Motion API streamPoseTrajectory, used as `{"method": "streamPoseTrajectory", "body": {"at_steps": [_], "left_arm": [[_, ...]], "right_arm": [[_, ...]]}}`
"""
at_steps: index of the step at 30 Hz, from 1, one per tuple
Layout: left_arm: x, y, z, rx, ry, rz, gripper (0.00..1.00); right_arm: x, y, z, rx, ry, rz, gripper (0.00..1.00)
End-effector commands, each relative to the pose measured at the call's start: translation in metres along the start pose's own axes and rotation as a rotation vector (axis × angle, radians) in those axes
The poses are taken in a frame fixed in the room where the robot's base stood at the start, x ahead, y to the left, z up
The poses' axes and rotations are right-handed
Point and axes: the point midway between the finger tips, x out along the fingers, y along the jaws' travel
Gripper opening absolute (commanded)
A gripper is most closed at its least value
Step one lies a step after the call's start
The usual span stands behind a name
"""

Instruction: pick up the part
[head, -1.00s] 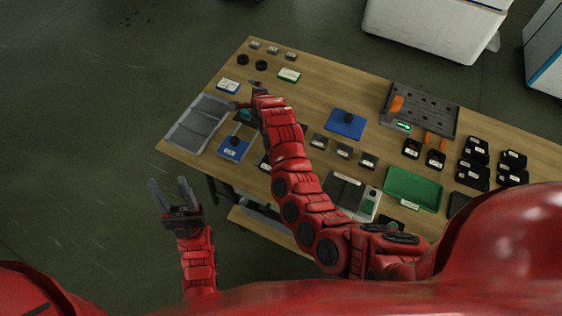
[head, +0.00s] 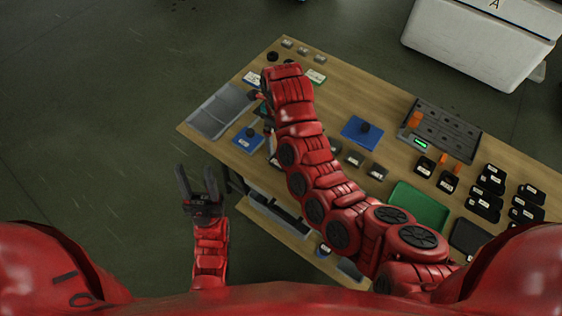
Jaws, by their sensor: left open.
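My left gripper (head: 198,182) is open and empty, fingers pointing up the picture, over the floor in front of the table's left end. My right arm reaches across the table. Its gripper (head: 260,98) is mostly hidden behind its own wrist, near the grey tray, so I cannot see whether it holds anything. Which piece is the part is not clear. A blue pad (head: 240,146) with a small dark piece (head: 250,132) lies beside the right arm.
The wooden table (head: 385,95) carries a grey tray (head: 222,112) at its left end, a green tray (head: 420,206), a dark perforated plate (head: 450,132) and several black bins (head: 487,188). A white cabinet (head: 470,45) stands behind. Floor left of the table is clear.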

Motion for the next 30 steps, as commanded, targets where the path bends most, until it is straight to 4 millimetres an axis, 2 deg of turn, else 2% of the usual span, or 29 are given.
{"method": "streamPoseTrajectory", "body": {"at_steps": [1,3,6,14,17,22,30], "left_arm": [[-0.009,0.001,0.002,0.000,0.000,0.000,0.50],[-0.018,0.001,0.003,0.000,0.000,0.000,0.50],[-0.025,0.001,0.004,0.000,0.000,0.000,0.50],[-0.017,0.001,0.003,0.000,0.000,0.000,0.50],[-0.008,0.000,0.001,0.000,0.000,0.000,0.50],[0.007,0.000,-0.001,0.000,0.000,0.000,0.50],[0.010,-0.001,-0.002,0.000,0.000,0.000,0.50]], "right_arm": [[0.015,0.001,0.000,-0.002,0.002,-0.003,1.00],[0.029,0.000,0.000,-0.003,0.002,-0.002,1.00],[0.042,0.000,0.000,-0.003,0.001,-0.004,1.00],[0.059,-0.001,-0.001,-0.002,0.000,-0.001,1.00],[0.066,-0.001,-0.002,-0.002,0.002,0.000,1.00],[0.088,-0.002,-0.007,-0.003,0.006,0.003,1.00],[0.109,-0.003,-0.004,-0.002,-0.001,-0.002,1.00]]}}
